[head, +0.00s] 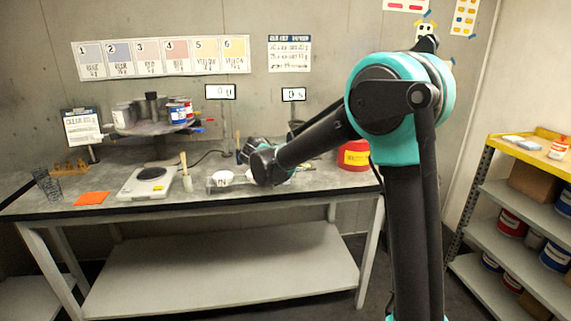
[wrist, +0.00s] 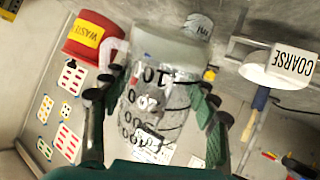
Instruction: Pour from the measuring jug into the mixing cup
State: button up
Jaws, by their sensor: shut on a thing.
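The measuring jug (wrist: 150,105) is clear, with black numbers and level lines that read upside down in the wrist view. Its far end looks cloudy pale. My gripper (wrist: 160,100) is shut on its sides, one dark green finger on each side. In the head view my gripper (head: 255,152) is over the back middle of the bench, largely hidden by my wrist; the jug cannot be made out there. I cannot tell for sure which vessel is the mixing cup. A white cup-like vessel (head: 222,178) stands just left of my wrist.
A scale (head: 148,184) and orange sheet (head: 92,198) are on the bench's left. A can carousel (head: 155,127) stands behind. A red waste bucket (wrist: 88,40) is at right on the bench. A white piece marked COARSE (wrist: 294,62) is near the jug. Shelves (head: 520,200) stand right.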

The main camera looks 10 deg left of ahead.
jog(key=shift+s+f+m+t, duration=0.25)
jog(key=shift+f+t, duration=0.1)
jog(key=shift+t, duration=0.45)
jog(key=shift+s+f+m+t, duration=0.1)
jog(key=shift+f+m+t, duration=0.2)
jog(key=shift+t, duration=0.5)
jog(key=s+r+t, duration=0.2)
jog(key=s+r, duration=0.2)
jog(key=s, duration=0.2)
jog(key=shift+d+m+t+h, duration=0.3)
jog(key=shift+d+m+t, duration=0.1)
jog(key=shift+d+m, duration=0.05)
